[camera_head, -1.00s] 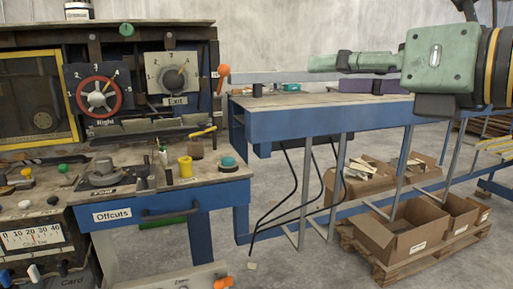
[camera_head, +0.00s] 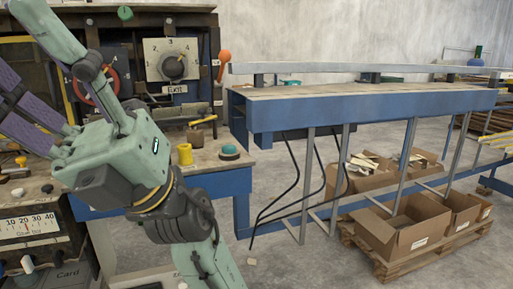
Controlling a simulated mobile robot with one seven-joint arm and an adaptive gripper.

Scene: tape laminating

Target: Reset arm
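My gripper (camera_head: 20,52) is at the upper left of the head view, in front of the control panel. It has a green palm, one green finger and purple fingers. The green finger angles up and left, and the purple fingers reach toward the left edge. There is a gap between them, so the gripper looks open, and I see nothing held in it. The tips run close to the picture's edge. My arm rises from the bottom centre-left to the palm and hides much of the panel and the worktop's front.
Cardboard boxes (camera_head: 400,228) stand on a pallet (camera_head: 385,268). An orange-knobbed lever (camera_head: 224,57), a yellow cup (camera_head: 184,153) and a teal-topped button (camera_head: 230,150) are right of my arm.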

